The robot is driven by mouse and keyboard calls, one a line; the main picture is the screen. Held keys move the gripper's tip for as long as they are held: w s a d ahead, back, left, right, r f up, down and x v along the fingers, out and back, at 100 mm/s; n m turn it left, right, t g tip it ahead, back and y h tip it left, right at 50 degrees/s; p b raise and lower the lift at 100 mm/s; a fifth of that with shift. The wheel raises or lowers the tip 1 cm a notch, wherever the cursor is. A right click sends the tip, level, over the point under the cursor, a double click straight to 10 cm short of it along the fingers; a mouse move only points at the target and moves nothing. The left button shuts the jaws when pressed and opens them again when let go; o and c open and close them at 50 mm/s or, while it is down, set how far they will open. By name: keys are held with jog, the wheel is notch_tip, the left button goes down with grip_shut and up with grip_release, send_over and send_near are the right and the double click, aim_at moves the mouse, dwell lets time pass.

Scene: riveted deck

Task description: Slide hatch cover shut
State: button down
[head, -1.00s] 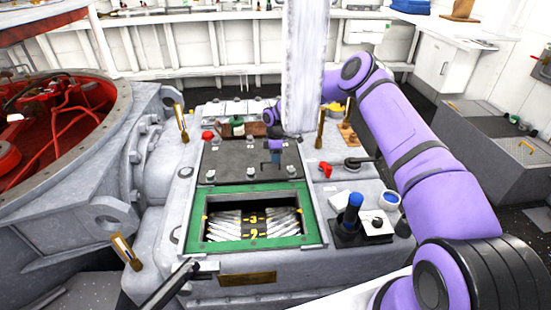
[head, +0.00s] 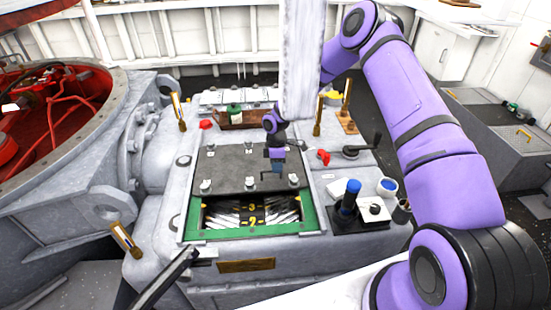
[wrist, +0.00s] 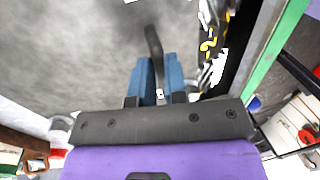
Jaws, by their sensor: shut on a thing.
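The hatch cover (head: 232,163) is a dark grey plate with several pale knobs. It lies over the rear part of the hatch opening (head: 252,212), whose front part shows pale ribbed shapes and yellow numbers inside a green frame (head: 190,222). My gripper (head: 277,172) is above the right part of the cover. In the wrist view, the blue fingers (wrist: 160,82) are shut on a dark handle (wrist: 153,42), with the grey cover (wrist: 70,50) below. The opening shows at the right of that view. The fingers hide the handle's near end.
A brown tray (head: 243,119) with a green item stands behind. Brass-coloured handles rise at the sides. The green frame's front is clear.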

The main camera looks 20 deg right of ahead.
jog(key=shift+s+a, duration=0.15)
jog(key=shift+s, duration=0.25)
jog(key=c, duration=1.2)
grip_release()
jog(key=shift+o, duration=0.2)
jog(key=shift+w+r, duration=0.1)
notch_tip(320, 180, up, 10)
jog(key=w, duration=0.2)
jog(key=shift+d+r, duration=0.2)
jog(key=shift+d, duration=0.05)
